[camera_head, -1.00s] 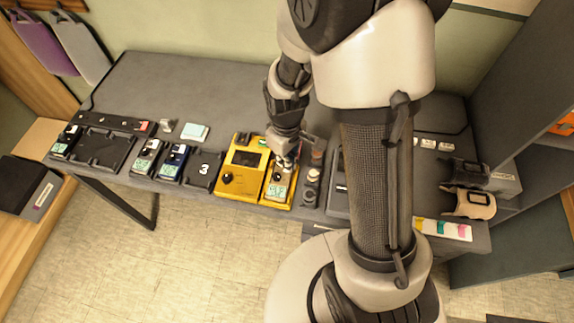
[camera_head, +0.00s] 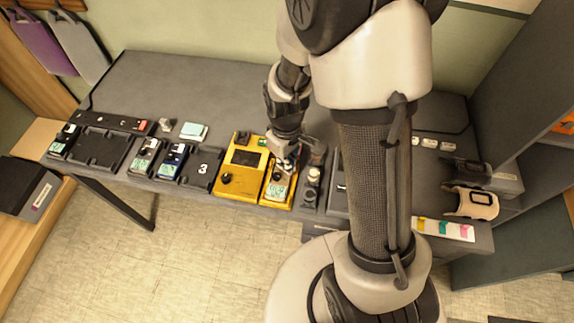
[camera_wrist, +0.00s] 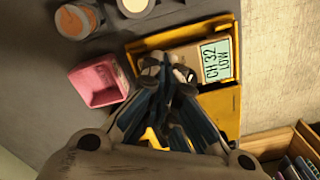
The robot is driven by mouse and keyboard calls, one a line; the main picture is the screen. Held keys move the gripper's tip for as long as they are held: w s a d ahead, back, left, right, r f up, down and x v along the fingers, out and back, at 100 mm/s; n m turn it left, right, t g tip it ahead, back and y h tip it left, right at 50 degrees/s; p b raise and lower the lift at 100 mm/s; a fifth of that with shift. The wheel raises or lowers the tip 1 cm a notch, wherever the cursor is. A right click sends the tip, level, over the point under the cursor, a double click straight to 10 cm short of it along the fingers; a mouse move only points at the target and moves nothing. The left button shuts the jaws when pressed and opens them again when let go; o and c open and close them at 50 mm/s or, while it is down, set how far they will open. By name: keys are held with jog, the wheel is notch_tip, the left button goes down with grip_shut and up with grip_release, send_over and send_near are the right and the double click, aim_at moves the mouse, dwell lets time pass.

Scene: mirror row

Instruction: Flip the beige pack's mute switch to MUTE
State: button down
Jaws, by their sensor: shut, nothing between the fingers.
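The beige pack (camera_wrist: 190,58) lies in the yellow cradle (camera_wrist: 228,103), with a pale green label reading "CH 32 LOW" facing up. In the head view the pack's label (camera_head: 277,190) shows on the right part of the yellow unit. My gripper (camera_wrist: 165,72) is shut and empty, its fingertips at the pack's end away from the label, over or beside a small dark knob and a light part. In the head view my gripper (camera_head: 286,168) is over that same end. The mute switch cannot be made out behind the fingers, and I cannot tell whether they touch it.
A pink open box (camera_wrist: 98,82) and round-topped items (camera_wrist: 76,20) stand close beside the cradle. Dark docks (camera_head: 98,146) with other packs, such as a blue-edged one (camera_head: 172,161), line the bench to the left. A light pad (camera_head: 194,131) lies behind them.

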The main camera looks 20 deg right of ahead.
jog(key=shift+f, duration=0.3)
jog(key=shift+r, duration=0.1)
jog(key=shift+r+p, duration=2.7)
jog(key=shift+r, duration=0.7)
jog(key=shift+r, duration=0.15)
jog(key=s+r+m+t, duration=0.1)
jog(key=s+r+m, duration=0.15)
jog(key=r, duration=0.55)
jog(key=s+r+m+t, duration=0.1)
jog(key=s+r, duration=0.2)
jog(key=r, duration=0.5)
jog(key=s+r+m+t, duration=0.2)
jog(key=s+r, duration=0.6)
jog(key=s, duration=0.2)
jog(key=shift+d+t, duration=0.25)
jog(key=shift+t, duration=0.05)
